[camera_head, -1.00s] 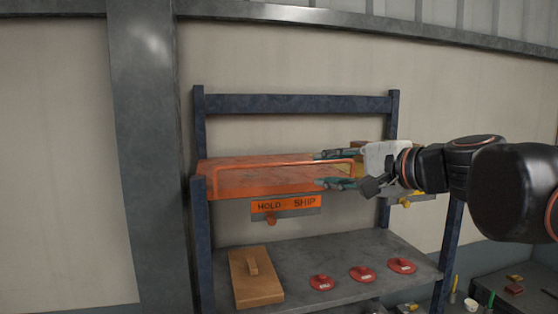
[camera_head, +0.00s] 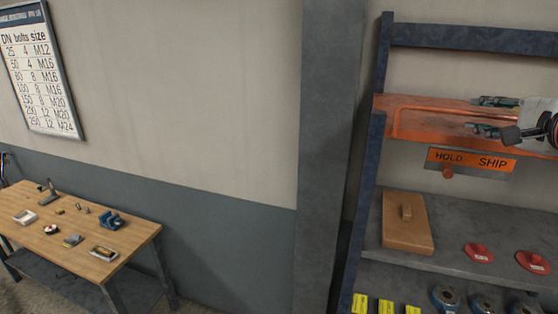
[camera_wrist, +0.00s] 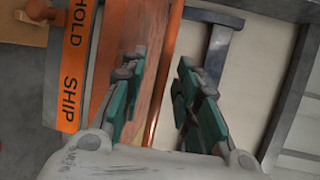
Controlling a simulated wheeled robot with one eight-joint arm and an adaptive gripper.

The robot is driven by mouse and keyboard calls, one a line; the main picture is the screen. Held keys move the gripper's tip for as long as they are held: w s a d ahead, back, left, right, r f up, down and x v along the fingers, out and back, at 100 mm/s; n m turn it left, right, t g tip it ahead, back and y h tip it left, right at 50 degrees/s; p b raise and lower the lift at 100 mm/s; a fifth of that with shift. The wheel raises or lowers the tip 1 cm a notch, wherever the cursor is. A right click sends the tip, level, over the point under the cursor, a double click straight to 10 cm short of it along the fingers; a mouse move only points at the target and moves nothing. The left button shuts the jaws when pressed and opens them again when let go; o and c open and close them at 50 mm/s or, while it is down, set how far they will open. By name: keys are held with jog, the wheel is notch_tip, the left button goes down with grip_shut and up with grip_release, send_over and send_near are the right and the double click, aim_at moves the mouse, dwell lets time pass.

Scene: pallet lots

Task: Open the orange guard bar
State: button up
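The orange guard bar (camera_head: 397,122) runs along the front of the orange upper shelf (camera_head: 420,104) on the dark blue rack. In the wrist view the bar (camera_wrist: 161,95) passes lengthwise between my gripper's two fingers. My gripper (camera_head: 482,116) is at the right side of the head view, its fingers spread apart above and below the level of the bar. In the wrist view my gripper (camera_wrist: 158,88) is open, with a clear gap on the finger sides. I cannot tell whether a finger touches the bar.
A HOLD/SHIP sign (camera_head: 470,162) with an orange knob hangs below the shelf. The lower shelf (camera_head: 450,215) bears a wooden block (camera_head: 407,222) and red discs (camera_head: 479,253). A grey column (camera_head: 328,130) stands left of the rack; a workbench (camera_head: 128,238) is far left.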

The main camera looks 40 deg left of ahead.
jog(key=shift+w+a, duration=0.15)
jog(key=shift+w, duration=0.15)
grip_shut()
jog(key=shift+s, duration=0.1)
jog(key=shift+f, duration=0.15)
